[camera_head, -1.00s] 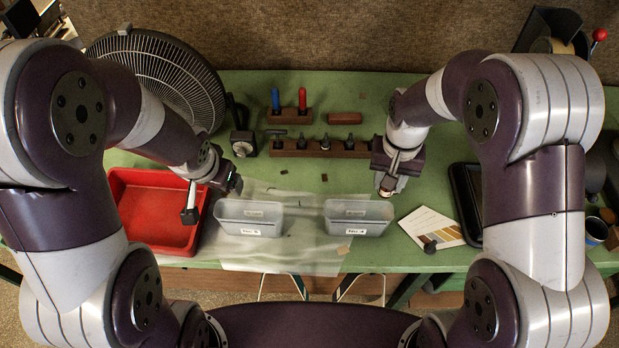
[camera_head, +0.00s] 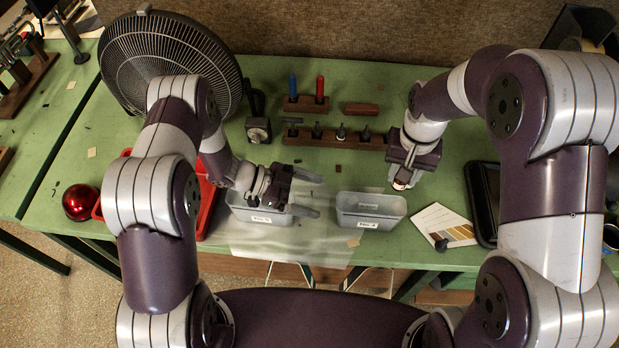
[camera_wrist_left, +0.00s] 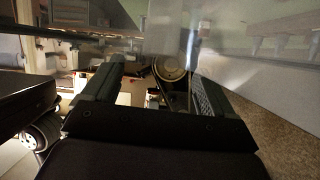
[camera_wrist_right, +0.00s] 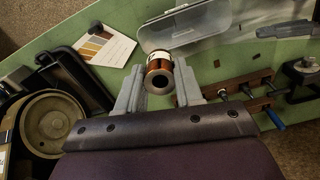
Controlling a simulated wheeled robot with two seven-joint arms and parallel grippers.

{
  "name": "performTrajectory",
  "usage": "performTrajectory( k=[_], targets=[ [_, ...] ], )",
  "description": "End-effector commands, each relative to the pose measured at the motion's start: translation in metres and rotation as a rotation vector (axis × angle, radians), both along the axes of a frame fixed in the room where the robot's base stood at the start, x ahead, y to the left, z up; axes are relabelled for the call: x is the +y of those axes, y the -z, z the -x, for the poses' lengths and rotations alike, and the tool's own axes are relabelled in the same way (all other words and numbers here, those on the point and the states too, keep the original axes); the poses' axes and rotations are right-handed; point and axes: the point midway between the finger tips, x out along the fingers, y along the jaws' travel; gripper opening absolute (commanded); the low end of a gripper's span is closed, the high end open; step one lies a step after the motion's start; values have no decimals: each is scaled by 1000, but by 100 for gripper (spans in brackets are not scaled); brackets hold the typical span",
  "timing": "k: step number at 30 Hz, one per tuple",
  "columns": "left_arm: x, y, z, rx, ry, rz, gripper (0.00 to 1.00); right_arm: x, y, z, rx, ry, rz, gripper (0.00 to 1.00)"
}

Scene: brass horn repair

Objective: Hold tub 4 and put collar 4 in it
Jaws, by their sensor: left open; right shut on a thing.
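Tub 4 (camera_head: 371,223), a grey translucent tub with a white label, stands on the green bench right of centre. Its rim also shows in the right wrist view (camera_wrist_right: 186,24). My right gripper (camera_head: 403,182) is shut on collar 4 (camera_wrist_right: 160,74), a copper-coloured ring with a pale label, held beyond and to the right of tub 4. My left gripper (camera_head: 306,197) is open and empty above the other tub (camera_head: 262,217), left of tub 4. The left fingertips point toward tub 4 but are apart from it.
A tool rack (camera_head: 330,138), a brown block (camera_head: 361,109) and screwdrivers stand behind the tubs. A fan (camera_head: 165,62) is at the back left. A colour card (camera_head: 446,226) and a black tray (camera_head: 483,203) lie on the right.

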Motion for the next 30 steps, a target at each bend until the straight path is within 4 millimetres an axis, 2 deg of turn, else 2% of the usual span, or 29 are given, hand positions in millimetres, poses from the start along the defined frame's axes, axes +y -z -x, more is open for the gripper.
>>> performTrajectory(
  k=[3, 9, 13, 20, 21, 25, 26, 29, 30],
  targets=[
    [-30, 10, 1, 0, 8, -1, 86, 0, 0, 0, -1, 0, 0, 1],
    [-60, 23, 0, -1, 3, -2, 86, 0, 0, 0, -1, 0, 0, 1],
    [-68, 25, -1, -2, 2, -2, 86, 0, 0, 0, -1, 0, 0, 1],
    [-69, 26, -1, -2, 0, -2, 86, 0, 0, 0, -1, 0, 0, 1],
    [-69, 26, -1, -2, 0, -2, 83, 0, 0, 0, -1, 0, 0, 1],
    [-69, 26, -1, -2, 0, -2, 40, 0, 0, 0, -1, 0, 0, 1],
    [-69, 26, -1, -2, 0, -2, 34, 0, 0, 0, -1, 0, 0, 1],
    [-69, 26, -1, -2, 0, -2, 34, 1, 1, 0, 1, -2, 0, 1],
    [-69, 26, -1, -2, 0, -2, 34, 3, 8, 0, 3, -8, 0, 1]
  ],
)
